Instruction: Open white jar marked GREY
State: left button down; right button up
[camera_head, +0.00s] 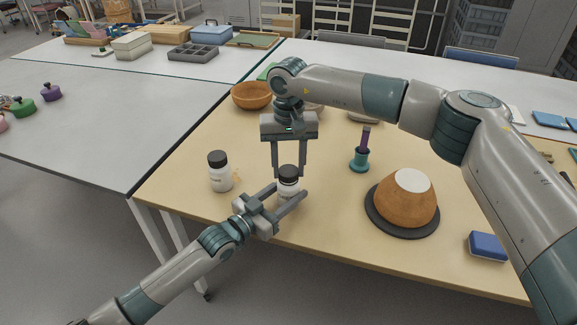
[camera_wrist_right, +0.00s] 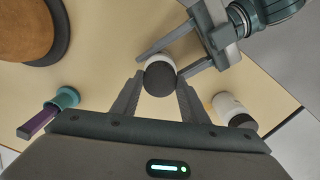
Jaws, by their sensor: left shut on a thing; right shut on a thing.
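A white jar (camera_head: 287,189) with a black lid (camera_head: 288,172) stands upright on the tan table near its front edge. Its label is mostly hidden, and I cannot read it. My left gripper (camera_head: 290,190) comes in low from the front left and is shut on the jar's white body. My right gripper (camera_head: 289,174) points down from above, shut on the black lid. In the right wrist view the lid (camera_wrist_right: 160,79) sits between my right fingers. The lid appears to be on the jar.
A second white jar (camera_head: 220,178) with a black lid stands to the left. An orange-brown domed pot (camera_head: 405,203) on a dark disc, a teal-and-purple tool (camera_head: 360,158) and a blue block (camera_head: 487,246) are to the right. An orange bowl (camera_head: 251,95) is behind.

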aim_at(289, 170)
jog(key=shift+r, duration=0.4)
jog(key=shift+r, duration=0.7)
jog(key=shift+r, duration=0.15)
dwell(0.4)
jog(key=shift+r, duration=1.9)
pick_arm(q)
jog(key=c, duration=0.8)
grip_release()
jog(key=shift+a, duration=0.1)
jog(key=v, duration=1.2)
jog(key=shift+b, duration=0.4)
pick_arm(e)
jog(key=shift+f, duration=0.4)
